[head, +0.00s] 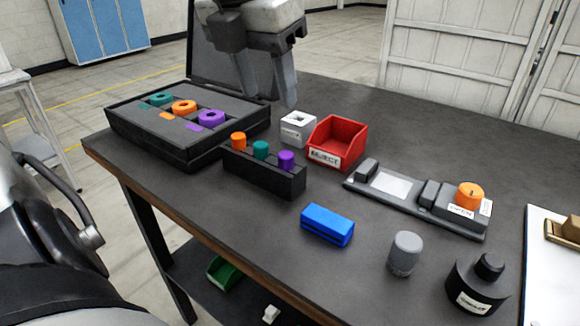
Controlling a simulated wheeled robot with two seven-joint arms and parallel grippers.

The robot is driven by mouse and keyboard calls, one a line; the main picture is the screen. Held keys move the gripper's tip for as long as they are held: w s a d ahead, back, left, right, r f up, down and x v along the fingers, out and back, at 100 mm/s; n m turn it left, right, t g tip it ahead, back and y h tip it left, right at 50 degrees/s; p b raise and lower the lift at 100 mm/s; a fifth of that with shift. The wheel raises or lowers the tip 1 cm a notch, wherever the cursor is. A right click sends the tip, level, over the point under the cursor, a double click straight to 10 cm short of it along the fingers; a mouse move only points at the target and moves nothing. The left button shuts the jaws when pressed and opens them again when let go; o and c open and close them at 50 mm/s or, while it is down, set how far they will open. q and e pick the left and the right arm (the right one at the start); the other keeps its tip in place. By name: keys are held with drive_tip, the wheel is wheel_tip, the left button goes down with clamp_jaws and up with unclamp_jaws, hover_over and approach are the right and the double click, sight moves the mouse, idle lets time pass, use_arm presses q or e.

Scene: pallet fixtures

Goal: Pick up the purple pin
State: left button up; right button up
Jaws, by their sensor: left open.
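The purple pin (286,159) stands upright at the right end of a black rack (265,176). A teal pin (261,149) and an orange pin (239,140) stand to its left in the same rack. Only the tops of the pins show; their lower parts are hidden in the rack. My left gripper (269,100) is at the top of the view, fingers pointing down and apart, with nothing between them. It appears above and behind the rack, apart from the purple pin. My right gripper is not in view.
A dark tray (181,158) with teal, orange and purple rings lies left. A white block (298,129), red bin (337,143) and grey fixture (410,203) with an orange knob stand right. A blue block (327,225), grey cylinder (405,254) and black weight (476,285) are in front.

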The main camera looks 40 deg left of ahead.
sight(286, 154)
use_arm(q)
drive_tip(key=x, duration=1.2)
drive_tip(key=shift+w, duration=0.1)
clamp_jaws()
